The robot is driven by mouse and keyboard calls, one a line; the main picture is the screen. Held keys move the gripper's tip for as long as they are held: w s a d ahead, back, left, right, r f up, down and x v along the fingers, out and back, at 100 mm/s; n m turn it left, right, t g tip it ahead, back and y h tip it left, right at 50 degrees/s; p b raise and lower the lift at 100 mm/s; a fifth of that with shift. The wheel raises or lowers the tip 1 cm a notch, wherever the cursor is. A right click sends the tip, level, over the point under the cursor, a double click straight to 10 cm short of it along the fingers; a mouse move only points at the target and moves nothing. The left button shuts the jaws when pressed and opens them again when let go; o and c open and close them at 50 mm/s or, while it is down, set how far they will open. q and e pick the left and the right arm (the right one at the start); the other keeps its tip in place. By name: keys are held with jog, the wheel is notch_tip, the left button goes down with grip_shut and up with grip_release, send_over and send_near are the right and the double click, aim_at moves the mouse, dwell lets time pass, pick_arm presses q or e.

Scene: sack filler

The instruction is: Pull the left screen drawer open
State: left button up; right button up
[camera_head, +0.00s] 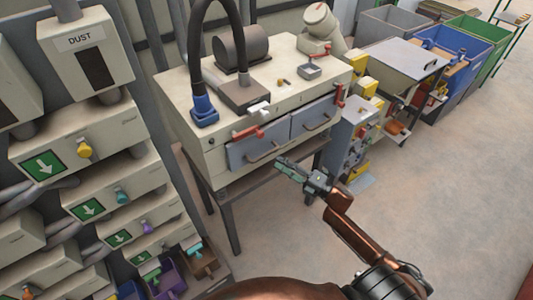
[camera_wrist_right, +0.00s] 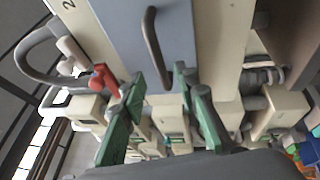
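The left screen drawer (camera_head: 242,152) has a blue-grey front and a dark bar handle (camera_head: 265,153). It sits shut in the cream machine (camera_head: 215,162), left of a similar right drawer (camera_head: 318,117). My right gripper (camera_head: 282,167) is just in front of and below the left drawer's handle. In the right wrist view, a grey drawer front (camera_wrist_right: 183,35) and its bar handle (camera_wrist_right: 153,45) show ahead. The green fingers (camera_wrist_right: 158,76) are apart, with the handle's lower end between them in the picture. I cannot tell the depth gap. My left gripper is not in view.
A red latch (camera_head: 248,133) sits at the left drawer's upper edge; it also shows in the wrist view (camera_wrist_right: 104,79). A rack with green arrow labels (camera_head: 42,166) stands at left. A small grey cabinet (camera_head: 347,135) stands right. Open floor (camera_head: 440,190) lies further right.

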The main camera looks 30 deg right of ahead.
aim_at(266, 155)
jog(key=x, duration=0.7)
jog(key=shift+w+a+p, duration=0.15)
jog(key=shift+w+p, duration=0.05)
jog(key=shift+p, duration=0.2)
jog(key=shift+r, duration=0.1)
jog(key=shift+c, duration=0.3)
grip_shut()
